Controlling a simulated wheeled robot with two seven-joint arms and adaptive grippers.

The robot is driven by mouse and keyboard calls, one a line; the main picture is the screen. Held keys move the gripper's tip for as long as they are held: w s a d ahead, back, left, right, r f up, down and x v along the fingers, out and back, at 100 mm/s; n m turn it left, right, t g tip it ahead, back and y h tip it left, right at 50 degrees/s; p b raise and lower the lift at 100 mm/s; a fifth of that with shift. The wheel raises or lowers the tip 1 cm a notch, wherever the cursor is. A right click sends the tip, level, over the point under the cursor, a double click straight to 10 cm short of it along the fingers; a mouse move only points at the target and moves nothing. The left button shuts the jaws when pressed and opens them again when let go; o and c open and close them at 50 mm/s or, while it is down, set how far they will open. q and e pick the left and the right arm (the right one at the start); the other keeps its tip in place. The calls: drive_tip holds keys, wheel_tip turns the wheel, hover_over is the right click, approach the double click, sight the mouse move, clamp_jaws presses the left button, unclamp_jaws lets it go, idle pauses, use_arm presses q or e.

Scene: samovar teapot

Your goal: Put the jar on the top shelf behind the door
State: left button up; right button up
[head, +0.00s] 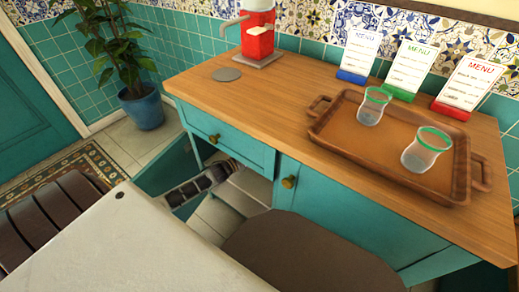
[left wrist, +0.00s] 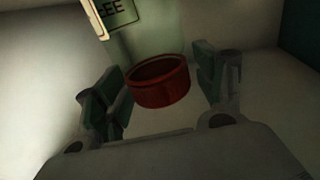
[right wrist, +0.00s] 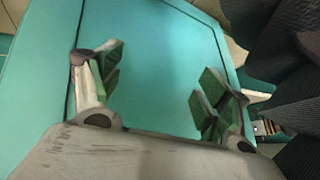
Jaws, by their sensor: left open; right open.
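In the left wrist view a red round piece (left wrist: 160,88) with a raised rim sits ahead, between my fingers in the picture. A pale green body (left wrist: 160,35) with a label ending in "EE" stands behind it; I cannot tell whether both are one jar. My left gripper (left wrist: 160,92) is open inside a dim, pale space, and no grip shows. My right gripper (right wrist: 155,85) is open and empty, facing a teal panel (right wrist: 150,50). In the head view a teal door (head: 165,168) stands open under the counter.
The wooden counter (head: 270,115) holds a tray (head: 395,155) with two glasses, menu cards and a red dispenser (head: 257,38). A brown rounded seat (head: 310,250) stands in front of the cabinet. A potted plant (head: 142,108) is on the floor at the left.

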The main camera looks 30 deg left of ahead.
use_arm(q)
drive_tip(key=shift+r, duration=0.1)
drive_tip(key=shift+s, duration=0.1)
drive_tip(key=p+v, duration=0.4)
drive_tip(key=v, duration=0.8)
use_arm(e)
wheel_tip(320, 180, up, 7)
drive_tip(key=d+g+h, duration=0.1)
drive_tip(key=shift+d+r+n, duration=0.2)
drive_tip(key=shift+d+n, duration=0.05)
drive_tip(key=shift+n, duration=0.15)
drive_tip(key=shift+s+f, duration=0.15)
drive_tip(key=shift+s, duration=0.05)
drive_tip(key=shift+a, duration=0.2)
